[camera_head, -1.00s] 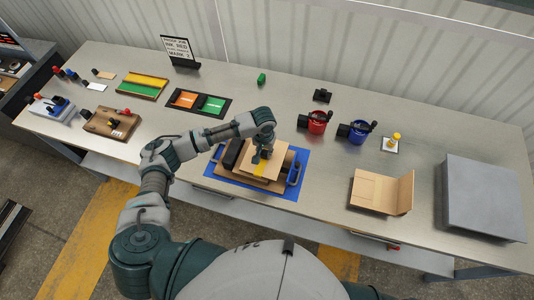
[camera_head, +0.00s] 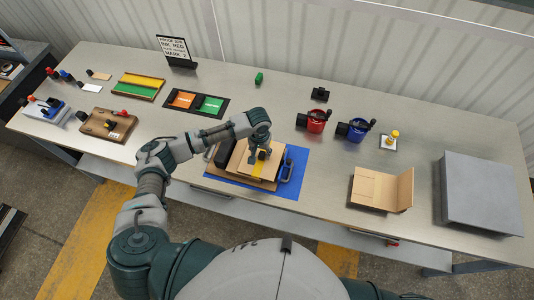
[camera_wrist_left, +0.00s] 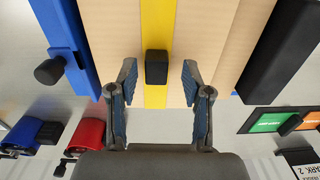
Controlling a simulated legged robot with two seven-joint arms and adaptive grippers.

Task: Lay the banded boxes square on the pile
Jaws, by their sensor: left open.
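A tan box with a yellow band (camera_head: 257,171) lies on top of a low pile on the blue mat (camera_head: 294,184). Its edges look turned slightly against the tan piece below it (camera_head: 232,175). My left gripper (camera_head: 259,154) is over this box. In the left wrist view the yellow band (camera_wrist_left: 156,22) runs between the open fingers (camera_wrist_left: 157,88). A small black block (camera_wrist_left: 157,67) sits on the band between the fingertips, with a gap on both sides. Most of the pile is hidden by the arm and the top box. My right gripper is not in view.
A black block (camera_head: 224,153) stands left of the pile and a blue piece with a handle (camera_head: 287,171) stands right.

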